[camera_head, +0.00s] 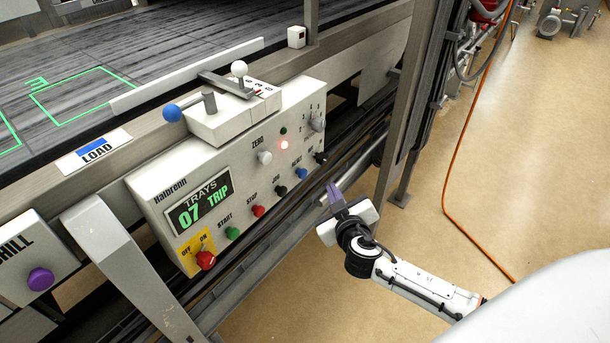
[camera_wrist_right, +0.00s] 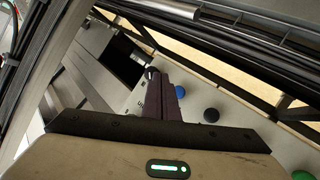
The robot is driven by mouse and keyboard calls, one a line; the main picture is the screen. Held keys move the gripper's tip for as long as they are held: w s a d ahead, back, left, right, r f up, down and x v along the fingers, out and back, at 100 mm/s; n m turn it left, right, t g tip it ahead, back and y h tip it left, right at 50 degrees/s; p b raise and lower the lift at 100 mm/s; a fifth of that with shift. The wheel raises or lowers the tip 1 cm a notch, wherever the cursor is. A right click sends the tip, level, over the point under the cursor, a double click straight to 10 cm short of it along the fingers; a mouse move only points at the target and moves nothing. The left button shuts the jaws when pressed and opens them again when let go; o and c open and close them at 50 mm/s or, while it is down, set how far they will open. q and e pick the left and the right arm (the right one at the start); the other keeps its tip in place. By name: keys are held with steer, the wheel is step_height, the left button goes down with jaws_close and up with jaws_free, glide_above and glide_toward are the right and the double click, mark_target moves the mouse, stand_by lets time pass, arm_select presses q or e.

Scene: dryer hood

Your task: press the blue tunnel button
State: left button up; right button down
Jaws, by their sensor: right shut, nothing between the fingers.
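The blue button (camera_head: 302,173) sits on the front of the white control panel (camera_head: 160,185), right of the black button; its label is too small to read surely. It also shows in the right wrist view (camera_wrist_right: 180,91), just right of the fingertips. My right gripper (camera_head: 332,190) is shut and empty, in front of the panel's right end and apart from the blue button in the head view. Its dark purple fingers (camera_wrist_right: 158,80) point toward the panel in the wrist view. My left gripper is not in view.
Neighbouring controls are the black button (camera_head: 281,190), red button (camera_head: 258,211), green button (camera_head: 233,233) and red on/off knob (camera_head: 205,260). A blue-knobbed lever (camera_head: 173,112) sits above. A metal post (camera_head: 405,110) stands right of the panel. Open floor (camera_head: 520,180) lies right.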

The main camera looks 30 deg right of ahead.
mark_target(303, 174)
steer(key=w, duration=0.1)
steer(key=w+a, duration=0.1)
steer(key=w, duration=0.1)
steer(key=w+a+b, duration=0.1)
steer(key=w, duration=0.1)
stand_by(0.9)
stand_by(1.1)
steer(key=shift+w+a+b, duration=0.2)
steer(key=shift+w+b, duration=0.1)
steer(key=shift+w, duration=0.1)
steer(key=shift+w, duration=0.1)
stand_by(0.4)
